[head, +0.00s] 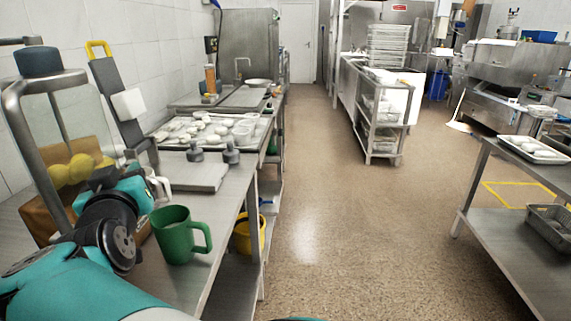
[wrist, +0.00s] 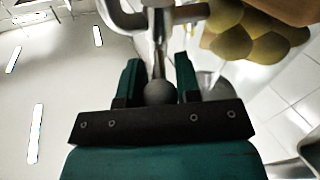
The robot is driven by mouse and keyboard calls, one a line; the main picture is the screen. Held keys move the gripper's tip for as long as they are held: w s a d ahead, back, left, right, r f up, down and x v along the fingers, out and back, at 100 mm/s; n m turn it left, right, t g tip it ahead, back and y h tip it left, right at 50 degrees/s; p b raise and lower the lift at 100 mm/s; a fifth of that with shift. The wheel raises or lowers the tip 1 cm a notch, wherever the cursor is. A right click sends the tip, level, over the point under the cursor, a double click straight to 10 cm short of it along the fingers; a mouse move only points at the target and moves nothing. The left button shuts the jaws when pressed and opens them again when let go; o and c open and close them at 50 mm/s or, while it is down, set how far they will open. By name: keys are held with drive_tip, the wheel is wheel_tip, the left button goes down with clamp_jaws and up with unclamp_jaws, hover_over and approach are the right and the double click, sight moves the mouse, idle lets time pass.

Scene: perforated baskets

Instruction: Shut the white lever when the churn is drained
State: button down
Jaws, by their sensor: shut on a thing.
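My gripper (head: 135,185) is at the left counter, in front of a metal-framed machine (head: 18,125) with a clear panel. In the wrist view my gripper (wrist: 158,80) has its teal fingers either side of a metal rod (wrist: 158,50) with a dark grey ball end (wrist: 159,92), and is shut on it. The rod runs up to a curved metal pipe (wrist: 125,18). I cannot tell whether this rod is the white lever. A white curved piece (head: 160,187) shows just beyond my gripper, partly hidden. No churn can be made out for certain, nor any liquid level.
A green mug (head: 178,236) stands close to my arm on the counter. Yellow round things (head: 76,168) sit in a brown box beside the machine. A grey slab (head: 190,177) and a tray of white pieces (head: 205,128) lie behind.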

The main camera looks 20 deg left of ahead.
drive_tip(key=shift+w+f, duration=0.1)
drive_tip(key=shift+w, duration=0.05)
idle(0.3)
drive_tip(key=c, duration=0.8)
unclamp_jaws()
drive_tip(key=shift+r, duration=0.45)
drive_tip(key=shift+r+p, duration=2.55)
drive_tip(key=shift+r, duration=7.05)
